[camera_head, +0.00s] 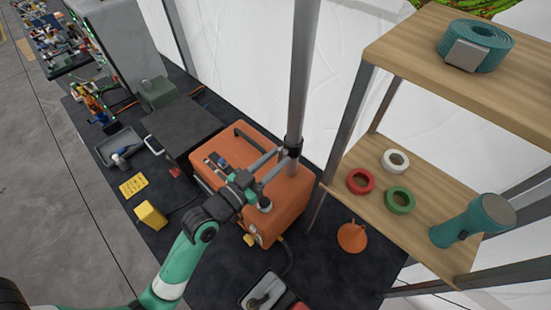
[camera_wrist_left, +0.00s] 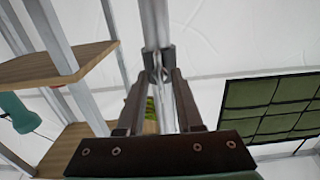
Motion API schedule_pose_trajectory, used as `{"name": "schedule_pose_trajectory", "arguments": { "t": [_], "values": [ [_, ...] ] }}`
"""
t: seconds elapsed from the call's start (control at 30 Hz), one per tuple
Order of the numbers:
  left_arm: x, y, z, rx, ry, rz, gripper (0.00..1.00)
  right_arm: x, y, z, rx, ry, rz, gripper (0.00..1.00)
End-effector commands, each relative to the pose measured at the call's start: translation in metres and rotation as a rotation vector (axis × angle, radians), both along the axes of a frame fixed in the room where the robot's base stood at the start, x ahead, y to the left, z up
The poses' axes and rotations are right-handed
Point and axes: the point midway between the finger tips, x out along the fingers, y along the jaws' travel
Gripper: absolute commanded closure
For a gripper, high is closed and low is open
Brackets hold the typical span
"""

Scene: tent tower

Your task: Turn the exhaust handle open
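A grey vertical pipe (camera_head: 301,70) rises behind the orange machine (camera_head: 287,206), with a dark fitting (camera_head: 293,146) low on it. I cannot make out a separate exhaust handle. My left gripper (camera_head: 283,158) reaches over the machine with its fingertips at this fitting. In the left wrist view, the gripper (camera_wrist_left: 160,62) has its dark fingertips close together at the pipe (camera_wrist_left: 154,22). The fingers stand a little apart, and what lies between the tips is too small to tell. My right gripper is not in view.
An orange funnel (camera_head: 352,236) sits beside the machine. A yellow block (camera_head: 151,215) and a grey tray (camera_head: 118,146) lie left.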

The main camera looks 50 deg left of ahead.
Motion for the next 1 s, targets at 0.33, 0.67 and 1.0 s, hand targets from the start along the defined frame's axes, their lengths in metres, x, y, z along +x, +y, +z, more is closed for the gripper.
{"name": "schedule_pose_trajectory", "arguments": {
  "t": [0.33,0.67,1.0],
  "values": [
    [-0.002,0.0,-0.001,-0.001,0.001,0.0,0.6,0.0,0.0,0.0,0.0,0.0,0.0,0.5],
    [-0.064,-0.006,-0.004,-0.002,0.003,0.003,0.6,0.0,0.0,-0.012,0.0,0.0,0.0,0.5],
    [-0.115,-0.011,-0.001,-0.002,0.0,0.001,0.6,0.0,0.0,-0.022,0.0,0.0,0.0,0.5]
  ]
}}
